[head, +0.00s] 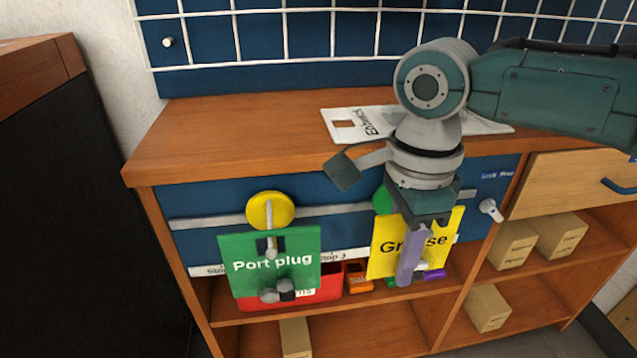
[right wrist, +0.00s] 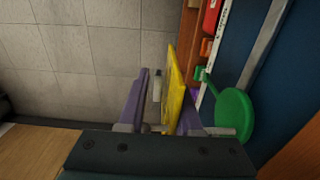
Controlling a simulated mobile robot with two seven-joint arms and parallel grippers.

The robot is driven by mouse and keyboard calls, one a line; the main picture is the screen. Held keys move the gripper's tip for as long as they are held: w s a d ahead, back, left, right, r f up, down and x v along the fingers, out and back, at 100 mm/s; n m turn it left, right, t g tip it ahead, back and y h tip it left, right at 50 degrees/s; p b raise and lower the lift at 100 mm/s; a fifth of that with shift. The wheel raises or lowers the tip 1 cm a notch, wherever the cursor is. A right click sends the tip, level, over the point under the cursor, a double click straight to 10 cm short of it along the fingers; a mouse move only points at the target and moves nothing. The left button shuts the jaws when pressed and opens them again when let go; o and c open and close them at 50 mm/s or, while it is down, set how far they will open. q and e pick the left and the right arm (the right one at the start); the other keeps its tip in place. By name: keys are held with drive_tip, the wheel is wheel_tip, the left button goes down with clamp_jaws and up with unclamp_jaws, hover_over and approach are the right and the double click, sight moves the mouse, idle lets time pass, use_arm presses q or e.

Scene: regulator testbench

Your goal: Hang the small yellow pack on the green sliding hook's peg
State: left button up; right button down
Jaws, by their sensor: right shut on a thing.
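The yellow pack (head: 384,246), lettered "Grease", hangs upright in front of the bench. My right gripper (head: 410,258) is shut on it from the front, and its purple finger covers part of the lettering. The green sliding hook (head: 382,199) is on the rail just behind and above the pack, partly hidden by the gripper. In the right wrist view the yellow pack (right wrist: 174,88) is between the purple fingers, with the green disc (right wrist: 234,115) to its right. The hook's peg is mostly hidden, so I cannot tell whether it passes through the pack. My left gripper is not in view.
A green "Port plug" pack (head: 270,248) hangs at the yellow hook (head: 270,210), left of the yellow pack. A red bin (head: 330,283) and small boxes sit on the shelf below. A white printed sheet (head: 345,123) lies on the bench top. A drawer (head: 570,180) is at right.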

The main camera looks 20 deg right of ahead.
drive_tip(key=c, duration=0.5)
unclamp_jaws()
wheel_tip(320, 180, up, 10)
drive_tip(key=p, duration=0.6)
drive_tip(key=s+a+r+n+t+y+p, duration=0.1)
drive_tip(key=s+a+r+n+p, duration=0.45)
drive_tip(key=r+n+p, duration=0.4)
drive_tip(key=s+a+r+n+t+y+p, duration=0.15)
drive_tip(key=s+a+r+n+p, duration=0.4)
drive_tip(key=r+p, duration=0.6)
drive_tip(key=s+d+r+n+t+h+p, duration=0.1)
drive_tip(key=s+d+r+n+p, duration=0.25)
drive_tip(key=r+p, duration=0.25)
drive_tip(key=s+d+r+n+h+p, duration=0.1)
drive_tip(key=s+d+r+n+p, duration=0.25)
drive_tip(key=r+p, duration=0.3)
drive_tip(key=shift+n, duration=0.4)
drive_tip(key=r+p, duration=1.1)
drive_tip(key=p, duration=0.1)
drive_tip(key=r+p, duration=1.1)
drive_tip(key=r, duration=0.1)
drive_tip(key=r+p, duration=1.1)
drive_tip(key=p, duration=0.1)
drive_tip(key=shift+w+d+r+p, duration=0.15)
drive_tip(key=shift+w+d+p, duration=0.05)
drive_tip(key=shift+d+p, duration=0.1)
